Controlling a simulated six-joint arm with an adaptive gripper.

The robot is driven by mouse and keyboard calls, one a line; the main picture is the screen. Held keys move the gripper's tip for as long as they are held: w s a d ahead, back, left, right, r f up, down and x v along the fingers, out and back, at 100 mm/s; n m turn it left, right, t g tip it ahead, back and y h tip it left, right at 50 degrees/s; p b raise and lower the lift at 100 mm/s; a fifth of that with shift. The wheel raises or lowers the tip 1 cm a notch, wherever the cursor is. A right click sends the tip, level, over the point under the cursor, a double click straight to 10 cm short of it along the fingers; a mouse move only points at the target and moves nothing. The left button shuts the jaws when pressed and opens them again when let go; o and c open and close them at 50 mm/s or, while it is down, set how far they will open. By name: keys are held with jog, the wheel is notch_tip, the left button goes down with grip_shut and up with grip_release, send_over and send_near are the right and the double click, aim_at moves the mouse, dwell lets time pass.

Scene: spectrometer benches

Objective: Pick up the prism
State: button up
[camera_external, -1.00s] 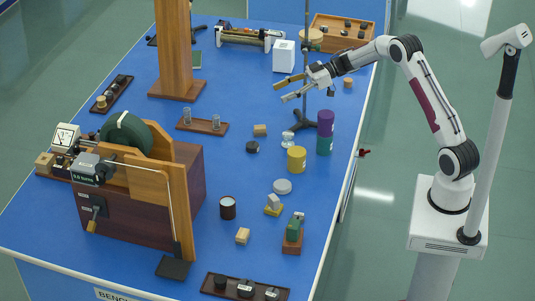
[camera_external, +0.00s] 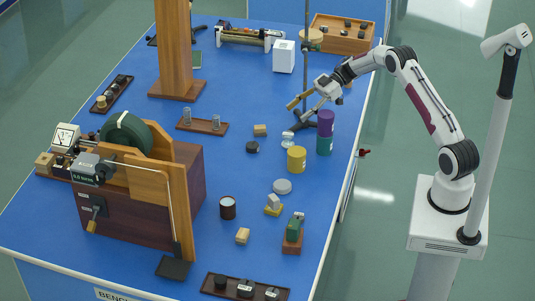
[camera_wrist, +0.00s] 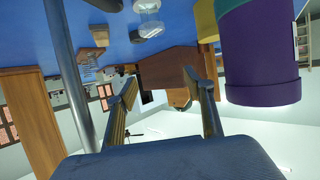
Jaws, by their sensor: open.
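My gripper (camera_external: 297,111) is open and empty, in the air over the right part of the blue bench. Its two fingers also show in the wrist view (camera_wrist: 160,84), spread apart with nothing between them. I cannot tell for certain which object is the prism. A small clear, glassy piece (camera_external: 288,139) stands on the bench below the gripper in the external view; a pale glassy piece also shows at the top of the wrist view (camera_wrist: 148,20). A small pale block (camera_external: 274,200) on a yellow base stands nearer the front.
A purple cylinder (camera_external: 325,121) stands on a green one (camera_external: 324,146), right of the gripper and close in the wrist view (camera_wrist: 262,60). A metal rod (camera_external: 307,60) rises beside the gripper. A yellow cylinder (camera_external: 297,159) and dark disc (camera_external: 252,147) stand nearby.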

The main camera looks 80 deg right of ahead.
aim_at(289, 133)
jog(key=shift+f, duration=0.1)
jog(key=shift+f, duration=1.65)
jog(key=shift+f, duration=0.5)
notch_tip(289, 133, down, 3)
jog(key=shift+a+r, duration=0.1)
jog(key=shift+x, duration=1)
jog(key=shift+w+a, duration=0.3)
